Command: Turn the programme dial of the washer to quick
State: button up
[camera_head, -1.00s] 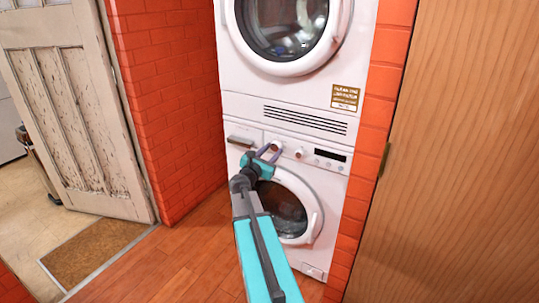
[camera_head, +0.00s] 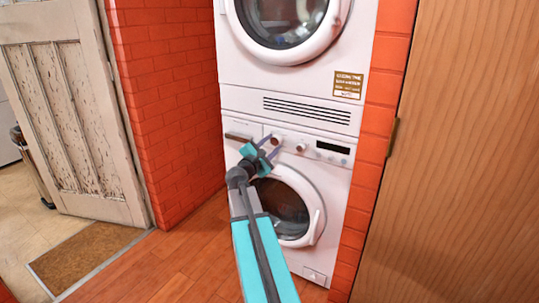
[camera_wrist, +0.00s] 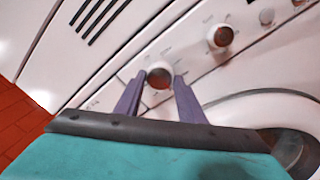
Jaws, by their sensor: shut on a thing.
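The white washer (camera_head: 317,262) is the lower of two stacked machines, with its controls above a round glass door. A round dial (camera_head: 275,140) with a white rim and dark reddish face is at the left of its panel. My gripper (camera_head: 269,147) is shut on this dial, and the wrist view shows the dial (camera_wrist: 160,74) between my two purple fingers. A second, similar knob (camera_head: 300,148) is to its right, clear of my fingers, and shows in the wrist view (camera_wrist: 220,35). The markings around the dial are too small to read, so its setting cannot be told.
The upper machine (camera_head: 238,75) stands on the washer. A dark display (camera_head: 333,147) is right of the knobs, and a drawer handle (camera_head: 238,137) is at the left. Brick walls (camera_head: 165,100) and a wooden panel (camera_head: 465,150) flank the machines. Wood floor (camera_head: 165,262) lies in front.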

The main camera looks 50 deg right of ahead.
jog(key=m+b, duration=0.4)
jog(key=b, duration=0.1)
jog(key=m+b, duration=0.2)
jog(key=shift+s+d+f+m+g+h, duration=0.15)
jog(key=shift+d+f+m+g+h, duration=0.1)
jog(key=shift+m+g+h, duration=0.05)
jog(key=m+b, duration=0.4)
jog(key=shift+r+g+b, duration=0.2)
jog(key=shift+g+b, duration=0.1)
jog(key=shift+r+m, duration=0.1)
jog(key=shift+m, duration=0.3)
jog(key=shift+r, duration=0.1)
jog(key=o, duration=1)
jog(key=shift+c, duration=0.2)
jog(key=shift+o, duration=0.4)
jog(key=shift+a, duration=0.1)
jog(key=shift+w+a, duration=0.15)
jog(key=shift+w, duration=0.05)
